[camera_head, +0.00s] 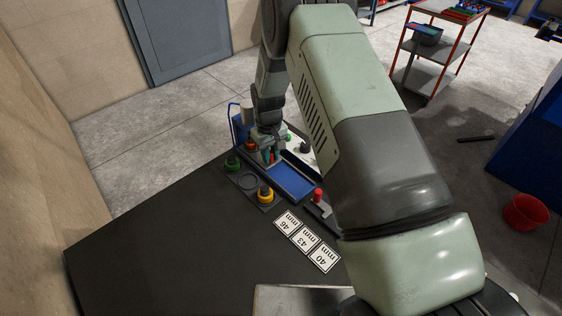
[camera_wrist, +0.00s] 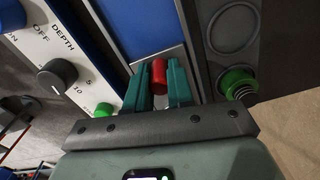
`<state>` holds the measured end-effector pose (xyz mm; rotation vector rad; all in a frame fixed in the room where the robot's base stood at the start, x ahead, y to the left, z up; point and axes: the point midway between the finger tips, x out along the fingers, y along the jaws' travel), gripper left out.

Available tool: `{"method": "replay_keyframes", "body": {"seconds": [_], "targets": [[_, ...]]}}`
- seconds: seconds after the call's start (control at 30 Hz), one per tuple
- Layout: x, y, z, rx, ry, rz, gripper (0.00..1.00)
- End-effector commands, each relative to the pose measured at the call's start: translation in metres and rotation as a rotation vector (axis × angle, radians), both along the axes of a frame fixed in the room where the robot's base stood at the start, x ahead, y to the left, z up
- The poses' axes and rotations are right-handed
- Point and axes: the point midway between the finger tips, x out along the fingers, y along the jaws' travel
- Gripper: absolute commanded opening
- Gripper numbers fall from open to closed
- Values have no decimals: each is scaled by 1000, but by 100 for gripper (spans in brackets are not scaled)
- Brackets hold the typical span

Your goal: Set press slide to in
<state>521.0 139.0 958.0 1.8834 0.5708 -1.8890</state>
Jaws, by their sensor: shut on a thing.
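The red handle (camera_wrist: 159,77) stands between the two teal fingers of my gripper (camera_wrist: 160,84) in the wrist view, and my gripper is shut on it. The handle is at a grey strip (camera_wrist: 160,58) that borders a blue flat surface (camera_wrist: 138,28) of the press. In the head view my gripper (camera_head: 268,156) is over the far end of the blue bed (camera_head: 293,181). The handle is hard to make out there. How far in the slide sits cannot be told.
A white panel (camera_wrist: 65,45) with a black depth knob (camera_wrist: 57,76) and a green button (camera_wrist: 103,109) flanks the fingers. Another green knob (camera_wrist: 238,84) is on the other side. A red-topped part (camera_head: 318,195) and mm cards (camera_head: 305,242) lie nearer.

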Motion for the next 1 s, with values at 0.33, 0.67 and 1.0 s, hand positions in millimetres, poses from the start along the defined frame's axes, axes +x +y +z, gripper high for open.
{"method": "replay_keyframes", "body": {"seconds": [0.33, 0.67, 1.0], "targets": [[5, 5, 1, 7, -12, 1, 0], [4, 4, 0, 3, -6, 0, 48], [4, 3, 24, 3, -9, 0, 48]]}}
